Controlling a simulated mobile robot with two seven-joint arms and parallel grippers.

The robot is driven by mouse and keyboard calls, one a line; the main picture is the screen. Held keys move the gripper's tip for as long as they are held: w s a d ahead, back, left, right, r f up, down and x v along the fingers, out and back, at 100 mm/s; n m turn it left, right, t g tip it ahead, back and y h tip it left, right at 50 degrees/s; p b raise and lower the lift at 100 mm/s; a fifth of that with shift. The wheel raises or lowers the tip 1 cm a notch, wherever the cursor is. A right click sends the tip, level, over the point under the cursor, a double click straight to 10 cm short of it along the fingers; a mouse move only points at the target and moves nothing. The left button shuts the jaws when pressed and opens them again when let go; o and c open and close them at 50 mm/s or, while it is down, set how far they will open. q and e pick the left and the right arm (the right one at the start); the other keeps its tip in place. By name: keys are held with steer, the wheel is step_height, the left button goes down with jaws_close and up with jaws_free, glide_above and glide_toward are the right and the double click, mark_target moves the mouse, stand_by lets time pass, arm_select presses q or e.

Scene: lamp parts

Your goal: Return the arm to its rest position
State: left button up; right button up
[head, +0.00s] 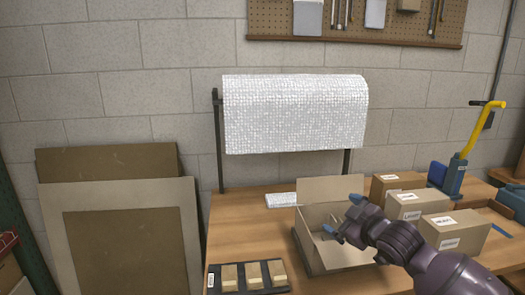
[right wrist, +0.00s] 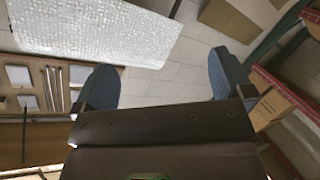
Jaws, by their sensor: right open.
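My right gripper (head: 342,214) comes in from the lower right in the head view. Its two blue fingers are spread apart over the open cardboard box (head: 310,250), with nothing visible between them. In the right wrist view the fingers of the right gripper (right wrist: 163,78) also stand wide apart, with the wall and the hanging white wrap behind them. My right arm hides part of the box's right side, so I cannot tell all that lies in it. My left gripper is not in view.
Closed labelled boxes (head: 455,230) stand right of the open box, close to my arm. A black tray (head: 220,290) with tan blocks lies at the front left. A roll of white wrap (head: 295,112) hangs behind. A yellow-handled tool (head: 468,140) stands at the right.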

arm_select(q)
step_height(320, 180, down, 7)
steer(key=b, duration=0.6)
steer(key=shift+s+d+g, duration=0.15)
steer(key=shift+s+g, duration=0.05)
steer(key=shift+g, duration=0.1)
arm_select(e)
steer(key=s+d+f+m+g+h, duration=0.1)
steer(key=s+d+f+m+h, duration=0.1)
steer(key=s+f, duration=0.9)
steer(key=s+d+f+m+g+h, duration=0.1)
steer(key=s+f+m, duration=0.4)
steer(key=s+f, duration=0.7)
steer(key=s+d+f+m+g+h, duration=0.1)
steer(key=s+d+f+m+h, duration=0.2)
steer(key=s+f, duration=0.9)
steer(key=shift+d+f, duration=0.6)
steer(key=shift+f, duration=0.3)
